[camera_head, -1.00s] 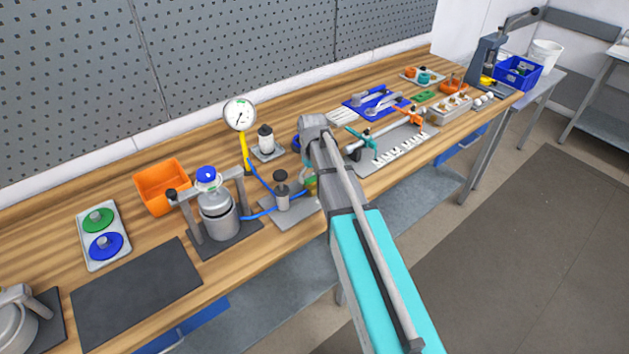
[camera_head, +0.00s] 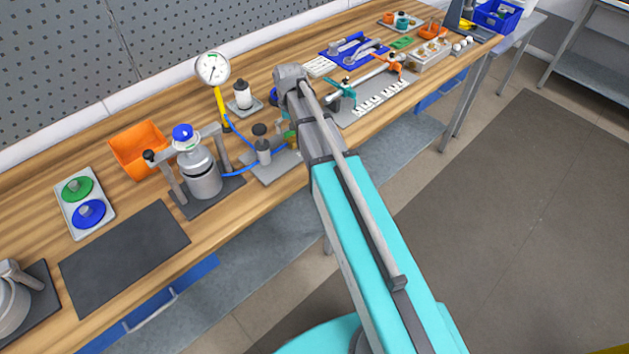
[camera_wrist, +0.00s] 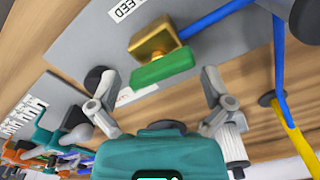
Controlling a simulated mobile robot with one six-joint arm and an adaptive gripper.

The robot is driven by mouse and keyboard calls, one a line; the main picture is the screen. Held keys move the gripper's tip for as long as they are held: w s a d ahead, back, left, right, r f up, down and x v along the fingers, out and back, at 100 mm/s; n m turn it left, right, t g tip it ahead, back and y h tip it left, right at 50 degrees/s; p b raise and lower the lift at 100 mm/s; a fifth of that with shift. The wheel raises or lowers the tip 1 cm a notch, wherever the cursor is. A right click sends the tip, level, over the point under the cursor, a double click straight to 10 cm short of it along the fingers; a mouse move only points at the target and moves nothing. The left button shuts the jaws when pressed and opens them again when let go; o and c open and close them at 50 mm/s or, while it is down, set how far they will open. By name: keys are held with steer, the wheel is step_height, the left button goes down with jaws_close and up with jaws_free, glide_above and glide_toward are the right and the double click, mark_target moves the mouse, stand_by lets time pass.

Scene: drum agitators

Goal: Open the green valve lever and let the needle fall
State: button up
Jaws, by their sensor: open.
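The green valve lever (camera_wrist: 163,69) sits on a brass valve body (camera_wrist: 153,37) on a grey plate in the wrist view. My gripper (camera_wrist: 158,80) is open, with one finger on each side of the lever and a visible gap to both; I cannot tell how far it is above the lever. In the head view the valve is mostly hidden behind my arm, with only a bit of green (camera_head: 289,136) showing. The white round gauge (camera_head: 212,68) stands on a yellow post behind; its dark needle is off upright, but its reading is too small to tell.
A blue hose (camera_head: 240,172) runs from the metal vessel (camera_head: 202,178) to the valve plate (camera_head: 270,165). A dark mat (camera_head: 125,258) at the left is bare.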

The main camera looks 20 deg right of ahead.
steer(key=m, duration=1.1)
steer(key=shift+r+m, duration=0.1)
steer(key=shift+m, duration=0.3)
step_height(320, 180, up, 14)
steer(key=p, duration=1.4)
steer(key=s+d+f+n+b, duration=0.1)
steer(key=s+f+n+b, duration=1.1)
steer(key=s+f+b, duration=0.6)
steer(key=shift+s+d+f+n, duration=0.2)
steer(key=shift+s+d+n, duration=0.1)
steer(key=shift+s+n, duration=0.1)
steer(key=shift+c, duration=0.3)
stand_by(1.9)
